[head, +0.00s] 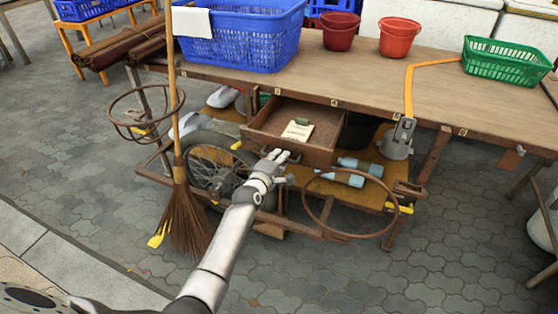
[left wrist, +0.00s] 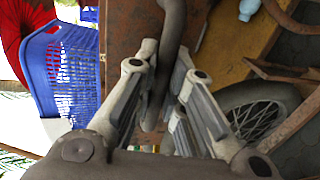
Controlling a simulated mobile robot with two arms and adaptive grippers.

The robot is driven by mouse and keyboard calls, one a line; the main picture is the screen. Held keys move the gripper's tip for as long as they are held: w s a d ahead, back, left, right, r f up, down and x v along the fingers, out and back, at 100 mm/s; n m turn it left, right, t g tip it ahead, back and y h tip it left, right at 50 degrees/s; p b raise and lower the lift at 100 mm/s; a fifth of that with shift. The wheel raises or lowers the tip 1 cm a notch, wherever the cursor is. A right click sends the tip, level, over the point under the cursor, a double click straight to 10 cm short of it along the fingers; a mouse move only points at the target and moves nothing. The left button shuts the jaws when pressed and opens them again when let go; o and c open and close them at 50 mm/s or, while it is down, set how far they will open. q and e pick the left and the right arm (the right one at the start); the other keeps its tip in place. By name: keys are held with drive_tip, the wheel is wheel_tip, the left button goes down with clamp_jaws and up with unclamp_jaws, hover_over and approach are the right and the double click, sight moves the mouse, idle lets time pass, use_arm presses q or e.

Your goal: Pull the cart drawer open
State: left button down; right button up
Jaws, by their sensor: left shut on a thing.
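The cart's wooden drawer (head: 322,155) stands pulled out from under the cart's tabletop, its inside visible from above. A small pale booklet and a green item lie in it. My left gripper (head: 278,158) is at the drawer's front, at its left part. In the left wrist view, my left gripper (left wrist: 155,100) is shut on a dark curved handle (left wrist: 172,35). The brown drawer front (left wrist: 125,30) shows behind it. In the head view the handle is hidden by the fingers. My right gripper is not in view.
The cart's tabletop (head: 370,85) carries a blue basket (head: 245,35), two red buckets (head: 397,38) and a green basket (head: 505,60). A broom (head: 186,215) leans at the left. A metal ring (head: 350,233) juts out right of my forearm. Bottles (head: 345,178) lie on the lower shelf.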

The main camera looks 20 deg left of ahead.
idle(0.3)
use_arm(q)
drive_tip(key=c, duration=1.5)
unclamp_jaws()
drive_tip(key=v, duration=1.2)
drive_tip(key=shift+f, duration=0.1)
